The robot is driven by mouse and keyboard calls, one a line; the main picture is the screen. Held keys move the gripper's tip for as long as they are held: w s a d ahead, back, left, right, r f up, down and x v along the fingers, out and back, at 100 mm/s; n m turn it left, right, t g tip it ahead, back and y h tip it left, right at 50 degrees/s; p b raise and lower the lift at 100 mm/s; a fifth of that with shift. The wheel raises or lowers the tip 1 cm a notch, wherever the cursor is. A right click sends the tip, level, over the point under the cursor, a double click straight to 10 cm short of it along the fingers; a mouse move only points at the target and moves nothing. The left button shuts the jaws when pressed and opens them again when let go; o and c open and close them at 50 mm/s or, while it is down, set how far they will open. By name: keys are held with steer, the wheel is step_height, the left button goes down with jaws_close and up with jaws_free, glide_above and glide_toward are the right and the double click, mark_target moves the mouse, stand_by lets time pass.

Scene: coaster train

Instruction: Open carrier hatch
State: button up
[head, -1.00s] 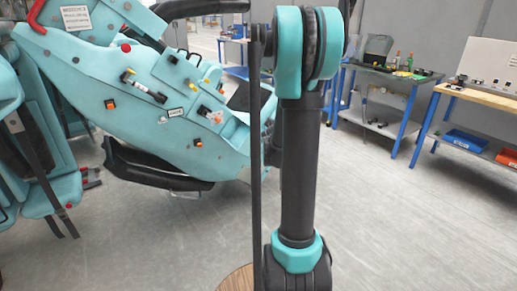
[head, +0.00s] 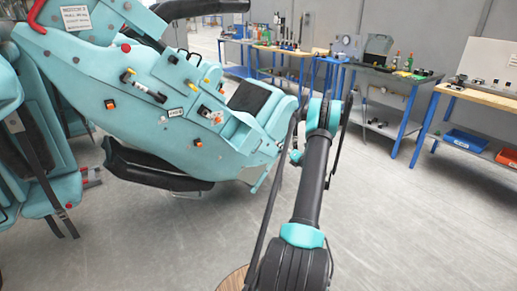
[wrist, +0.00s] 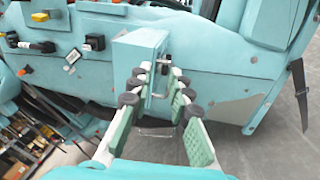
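The teal carrier (head: 180,110) fills the left of the head view, its nose pointing right. Which panel is its hatch I cannot tell for sure. In the wrist view, a teal box-shaped part (wrist: 140,48) juts from the carrier's side (wrist: 215,80), with a small metal and black fitting (wrist: 165,66) on its edge. My gripper (wrist: 158,85) is open, its green-padded fingers apart around the line to this part's lower end. The fingertips partly cover it, and I cannot tell whether they touch it. In the head view my gripper is hidden behind my arm.
Carrier seats with black straps (head: 40,150) stand at the far left. Blue-legged workbenches (head: 390,85) with tools and bottles line the back and right. The grey floor (head: 420,220) at the right is clear. In the wrist view a strap (wrist: 300,90) hangs at the right.

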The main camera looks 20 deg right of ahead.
mark_target(258, 147)
step_height(258, 147, down, 6)
steer(key=s+f+n+g+y, duration=0.1)
steer(key=s+n+g+y, duration=0.1)
steer(key=shift+h, duration=0.3)
steer(key=x, duration=1.1)
steer(key=r+x, duration=0.1)
steer(key=x, duration=0.5)
steer(key=shift+w, duration=0.2)
steer(key=shift+c, duration=0.3)
jaws_close()
